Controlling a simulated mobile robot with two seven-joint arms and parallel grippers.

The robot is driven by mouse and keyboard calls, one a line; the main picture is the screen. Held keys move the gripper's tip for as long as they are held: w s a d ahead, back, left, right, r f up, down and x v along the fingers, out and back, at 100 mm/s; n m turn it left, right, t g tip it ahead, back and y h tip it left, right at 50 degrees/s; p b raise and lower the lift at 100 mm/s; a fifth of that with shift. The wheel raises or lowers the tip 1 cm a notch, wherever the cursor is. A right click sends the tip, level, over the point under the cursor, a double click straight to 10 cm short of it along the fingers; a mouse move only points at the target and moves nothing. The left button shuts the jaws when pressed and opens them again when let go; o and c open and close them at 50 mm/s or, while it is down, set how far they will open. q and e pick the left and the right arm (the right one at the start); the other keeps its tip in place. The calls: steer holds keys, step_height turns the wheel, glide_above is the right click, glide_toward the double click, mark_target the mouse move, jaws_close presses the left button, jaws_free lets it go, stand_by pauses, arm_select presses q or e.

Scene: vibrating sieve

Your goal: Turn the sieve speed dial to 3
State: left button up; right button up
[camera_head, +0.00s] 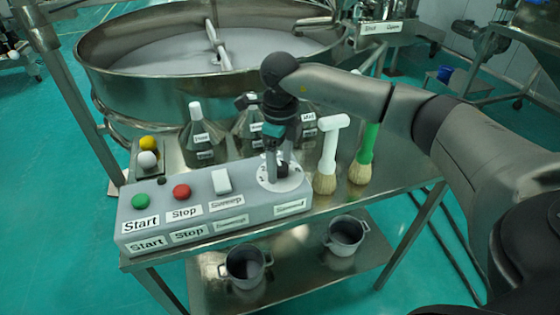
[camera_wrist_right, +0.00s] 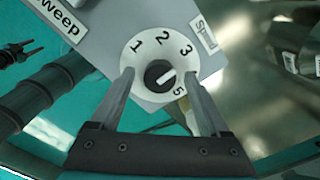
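The speed dial shows in the right wrist view as a small black knob (camera_wrist_right: 158,74) with a white line, on a round white plate (camera_wrist_right: 131,57). The figures 1, 2, 3 and 5 are readable; the 4 is hidden, seemingly behind a fingertip. The white line points up and right, between 3 and 5. My right gripper (camera_wrist_right: 159,74) is open, with one finger on each side of the knob; I cannot tell if they touch it. In the head view the plate (camera_head: 268,184) lies at the right end of the grey control box (camera_head: 205,218), with my right gripper (camera_head: 276,165) over it.
On the box are a green button (camera_head: 140,201), a red button (camera_head: 181,191) and a white switch (camera_head: 221,181). Two brushes, one white-handled (camera_head: 328,155) and one green-handled (camera_head: 364,155), stand close right. Labelled flasks (camera_head: 202,138) stand behind. The sieve (camera_head: 150,75) is beyond.

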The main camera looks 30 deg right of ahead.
mark_target(280, 166)
step_height(280, 166, up, 15)
stand_by(0.7)
stand_by(0.4)
